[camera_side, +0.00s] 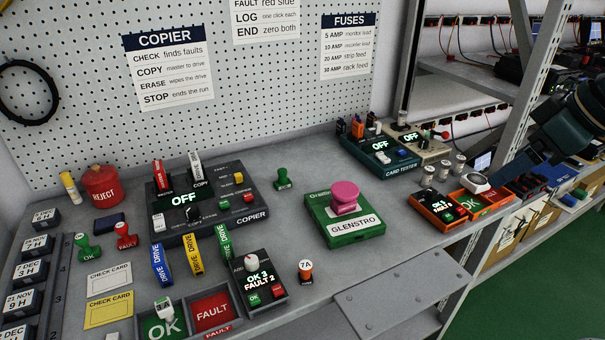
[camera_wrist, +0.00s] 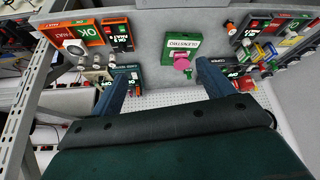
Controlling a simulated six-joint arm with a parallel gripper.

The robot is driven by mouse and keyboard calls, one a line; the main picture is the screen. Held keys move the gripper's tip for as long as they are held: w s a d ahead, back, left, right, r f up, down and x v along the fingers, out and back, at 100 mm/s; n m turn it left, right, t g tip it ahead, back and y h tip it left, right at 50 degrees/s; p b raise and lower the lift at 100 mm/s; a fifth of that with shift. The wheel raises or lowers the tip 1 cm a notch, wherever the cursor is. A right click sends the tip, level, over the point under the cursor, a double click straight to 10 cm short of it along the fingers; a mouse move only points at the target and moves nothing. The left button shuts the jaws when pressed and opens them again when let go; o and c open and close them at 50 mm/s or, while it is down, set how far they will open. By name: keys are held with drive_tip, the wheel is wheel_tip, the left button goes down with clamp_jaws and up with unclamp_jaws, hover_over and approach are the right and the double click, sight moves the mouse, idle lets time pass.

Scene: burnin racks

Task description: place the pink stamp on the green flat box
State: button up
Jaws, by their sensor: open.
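The pink stamp (camera_side: 345,193) stands upright on the green flat box (camera_side: 325,231), which is labelled GLENSTRO and lies flat on the grey bench. In the wrist view the pink stamp (camera_wrist: 181,63) also shows against the lower part of the green box (camera_wrist: 168,50). My gripper (camera_wrist: 161,69) is open, its two blue fingers wide apart with nothing between them. In the side view my arm is at the right edge, well away from the stamp and the box.
A copier unit (camera_side: 205,200) stands left of the box, with a small green stamp (camera_side: 282,178) between them. A card tester (camera_side: 380,150) is behind. An orange-framed counter (camera_side: 438,208) and OK/FAULT trays (camera_side: 478,200) are at right. A metal rack post (camera_side: 505,85) rises nearby.

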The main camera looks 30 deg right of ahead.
drive_tip(key=s+d+f+m+h, duration=0.1)
drive_tip(key=s+d+m, duration=0.1)
drive_tip(key=s, duration=0.8)
drive_tip(key=shift+d+f, duration=0.15)
drive_tip(key=shift+f, duration=0.05)
